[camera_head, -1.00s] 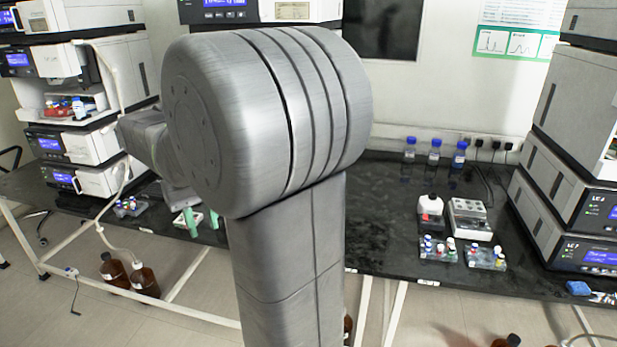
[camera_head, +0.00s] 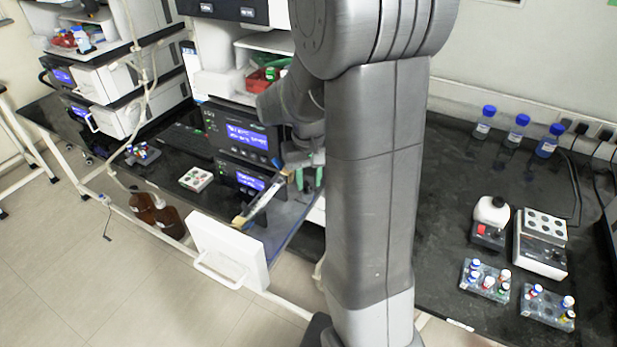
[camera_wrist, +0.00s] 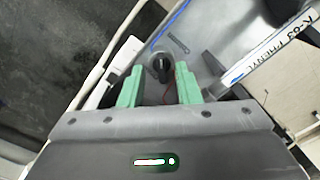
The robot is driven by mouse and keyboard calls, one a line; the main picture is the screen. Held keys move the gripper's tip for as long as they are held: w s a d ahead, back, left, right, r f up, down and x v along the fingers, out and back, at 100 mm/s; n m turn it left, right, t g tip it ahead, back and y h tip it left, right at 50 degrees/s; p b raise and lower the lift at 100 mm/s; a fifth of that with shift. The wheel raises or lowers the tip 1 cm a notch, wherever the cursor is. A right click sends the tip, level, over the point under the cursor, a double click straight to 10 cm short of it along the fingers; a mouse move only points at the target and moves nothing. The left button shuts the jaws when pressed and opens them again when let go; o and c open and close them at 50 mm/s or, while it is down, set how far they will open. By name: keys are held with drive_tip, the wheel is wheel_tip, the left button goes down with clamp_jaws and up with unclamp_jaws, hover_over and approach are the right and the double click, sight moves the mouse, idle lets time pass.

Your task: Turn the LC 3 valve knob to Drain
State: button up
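A black round knob (camera_wrist: 161,65) with a light mark sits on a grey panel in the wrist view, with a printed label beside it too small to read. My gripper (camera_wrist: 157,78) has two green fingers apart, one on each side of the knob in the picture; I see gaps on both sides. Whether the fingertips reach the knob's depth, I cannot tell. In the head view my gripper (camera_head: 308,178) is at the middle instrument stack, partly hidden by my arm; the knob is not visible there.
A column (camera_wrist: 280,48) marked "PHENYL" lies close right of the gripper; the same tube shows in the head view (camera_head: 262,200). A white door (camera_head: 228,250) hangs open at the stack's front. Vial racks (camera_head: 485,281) and blue-capped bottles (camera_head: 516,130) stand on the right bench.

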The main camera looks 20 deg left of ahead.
drive_tip(key=shift+s+f, duration=0.15)
drive_tip(key=shift+s, duration=0.05)
drive_tip(key=shift+c, duration=0.2)
clamp_jaws()
